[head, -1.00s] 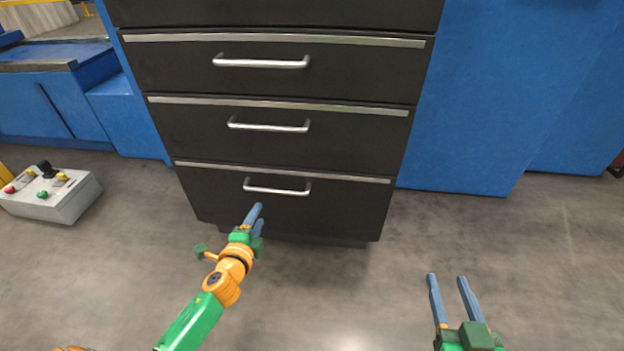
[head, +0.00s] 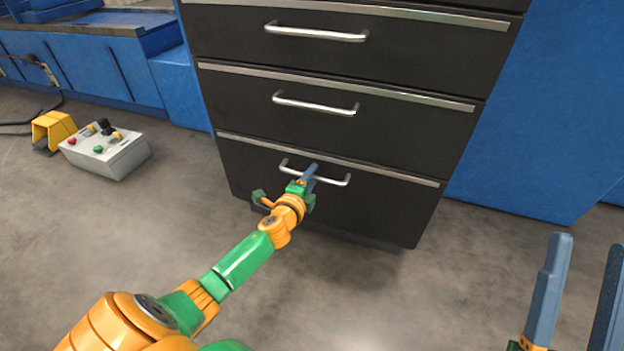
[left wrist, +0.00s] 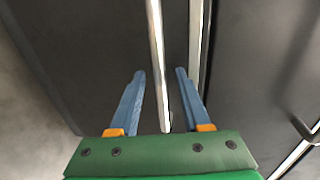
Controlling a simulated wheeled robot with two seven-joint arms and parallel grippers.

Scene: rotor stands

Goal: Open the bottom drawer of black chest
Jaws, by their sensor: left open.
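The black chest (head: 330,135) stands ahead with several drawers, each with a silver bar handle. The bottom drawer (head: 395,213) is closed, flush with the chest front. My left gripper (head: 309,178) is at the bottom drawer's handle (head: 335,180) in the head view. In the left wrist view, my left gripper (left wrist: 160,75) is open, with the handle bar (left wrist: 157,60) running between its two blue fingers, apart from both. My right gripper (head: 585,262) is at the lower right of the head view, with its fingers apart and nothing between them.
A grey control box (head: 105,150) with coloured buttons and a yellow pedal guard (head: 52,128) lie on the floor to the left. Blue cabinets (head: 550,120) stand beside the chest. The concrete floor (head: 400,300) in front of the drawer is clear.

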